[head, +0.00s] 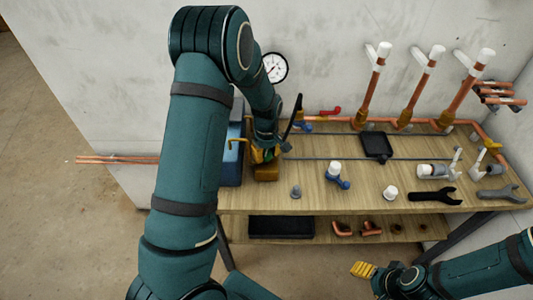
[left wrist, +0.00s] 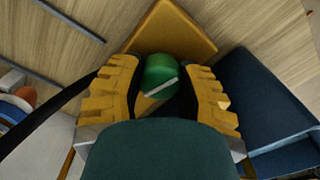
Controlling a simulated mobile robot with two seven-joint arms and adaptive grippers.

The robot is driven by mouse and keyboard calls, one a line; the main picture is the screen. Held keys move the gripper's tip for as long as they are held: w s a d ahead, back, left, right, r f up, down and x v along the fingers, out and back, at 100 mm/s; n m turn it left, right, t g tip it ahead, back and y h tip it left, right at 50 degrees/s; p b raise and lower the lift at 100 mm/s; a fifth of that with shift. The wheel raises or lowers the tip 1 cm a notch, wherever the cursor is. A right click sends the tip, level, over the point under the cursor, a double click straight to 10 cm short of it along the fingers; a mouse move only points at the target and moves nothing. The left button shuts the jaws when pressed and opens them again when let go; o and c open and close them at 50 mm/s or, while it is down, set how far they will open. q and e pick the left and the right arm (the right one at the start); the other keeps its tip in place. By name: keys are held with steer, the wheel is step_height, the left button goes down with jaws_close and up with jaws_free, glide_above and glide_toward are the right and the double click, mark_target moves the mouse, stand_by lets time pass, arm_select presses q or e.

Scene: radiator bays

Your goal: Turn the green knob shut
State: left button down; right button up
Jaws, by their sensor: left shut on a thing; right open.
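The green knob (left wrist: 160,72) sits over an orange-yellow base (left wrist: 185,25) in the left wrist view. A pale line marks its top. My left gripper (left wrist: 158,92) is shut on the knob, with one yellow finger on each side. In the head view my left gripper (head: 264,154) is low at the left part of the bench, over the base (head: 266,173). My arm and gripper mostly hide the knob there. My right gripper (head: 367,271) is open and empty, in front of the bench at the lower right.
A blue box (head: 232,165) stands close to the left of my left gripper. A pressure gauge (head: 274,67) is on the wall behind. Copper pipes (head: 371,86) rise at the back. A black tray (head: 376,146), a wrench (head: 435,195) and small fittings lie on the wooden bench (head: 310,175).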

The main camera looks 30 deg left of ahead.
arm_select(q)
steer(key=m, duration=0.3)
steer(key=shift+m, duration=0.3)
steer(key=m, duration=0.3)
steer(key=shift+m, duration=0.3)
steer(key=m, duration=0.4)
steer(key=shift+m+b, duration=0.3)
steer(key=shift+b, duration=0.1)
steer(key=shift+m, duration=1.6)
steer(key=c, duration=0.5)
jaws_free()
